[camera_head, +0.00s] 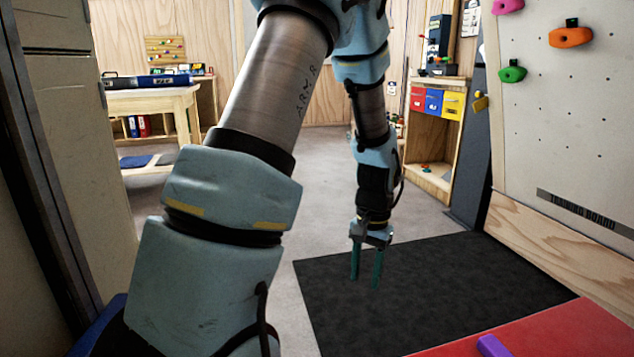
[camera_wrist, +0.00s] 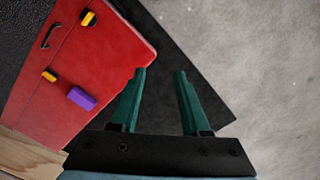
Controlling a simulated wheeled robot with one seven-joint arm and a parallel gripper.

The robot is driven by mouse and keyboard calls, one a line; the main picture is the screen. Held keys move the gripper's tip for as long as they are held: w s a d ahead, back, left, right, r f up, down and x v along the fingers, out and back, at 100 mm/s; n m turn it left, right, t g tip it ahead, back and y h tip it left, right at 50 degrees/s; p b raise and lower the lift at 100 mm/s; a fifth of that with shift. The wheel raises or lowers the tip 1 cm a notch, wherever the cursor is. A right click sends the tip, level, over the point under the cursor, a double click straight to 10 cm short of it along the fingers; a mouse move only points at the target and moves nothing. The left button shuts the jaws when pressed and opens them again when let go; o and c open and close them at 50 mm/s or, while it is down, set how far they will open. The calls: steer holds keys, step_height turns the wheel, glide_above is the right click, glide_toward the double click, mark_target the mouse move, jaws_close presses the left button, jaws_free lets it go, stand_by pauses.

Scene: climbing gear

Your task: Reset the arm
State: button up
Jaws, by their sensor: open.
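My arm reaches forward and bends down in the head view. My gripper (camera_head: 366,282) points down above the dark floor mat (camera_head: 430,290), with its two teal fingers apart and nothing between them. In the wrist view my gripper (camera_wrist: 160,75) also shows open and empty. The fingers appear over the mat and grey floor, beside a red pad (camera_wrist: 85,60); the left fingertip overlaps the pad's edge in the picture.
A purple block (camera_wrist: 81,98) and yellow-and-black pieces (camera_wrist: 88,18) lie on the red pad, which has a black handle (camera_wrist: 50,36). A climbing wall (camera_head: 570,100) stands at right, a shelf with coloured bins (camera_head: 434,100) behind, a wooden table (camera_head: 150,100) at left. Grey floor is clear.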

steer(key=s+a+r+n+t+p, duration=0.1)
steer(key=s+a+r+n, duration=0.3)
steer(key=a, duration=0.5)
steer(key=s+a+r+n+t, duration=0.1)
steer(key=s+a+r+n, duration=0.1)
steer(key=a+r, duration=0.5)
step_height(320, 180, up, 32)
steer(key=a+p, duration=0.1)
steer(key=p, duration=3.2)
steer(key=shift+w+h, duration=0.2)
steer(key=shift+h, duration=0.2)
steer(key=shift+o, duration=0.3)
steer(key=shift+a+f, duration=0.1)
